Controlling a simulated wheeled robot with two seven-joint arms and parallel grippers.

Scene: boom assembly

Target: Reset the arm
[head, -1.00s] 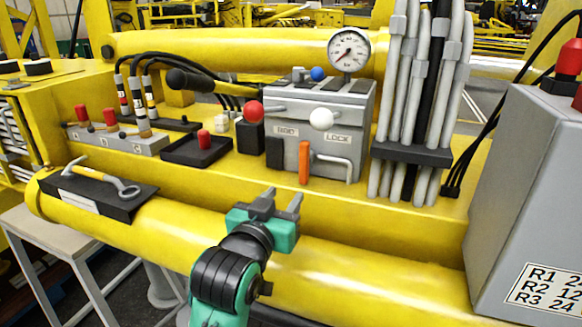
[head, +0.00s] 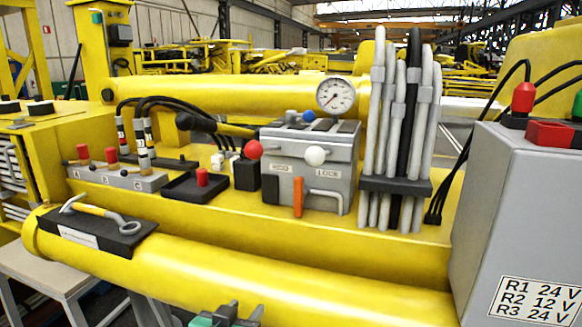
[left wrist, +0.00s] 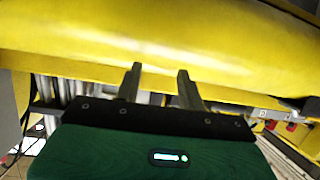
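My left gripper (head: 241,311) shows at the bottom edge of the head view, in front of the yellow tube (head: 200,265). Only its two grey fingers and a bit of green body are in the picture. In the left wrist view its fingers (left wrist: 160,72) are apart with nothing between them. The yellow tube fills the upper part of that view beyond the fingertips; I cannot tell the exact distance. My right gripper is in neither view.
A grey valve block (head: 330,160) with an orange lever (head: 298,197) and a gauge (head: 336,97) stands on the yellow boom. A black pad (head: 95,230) with a wrench lies at left. A grey box (head: 515,215) stands at right. Hoses (head: 400,125) rise between them.

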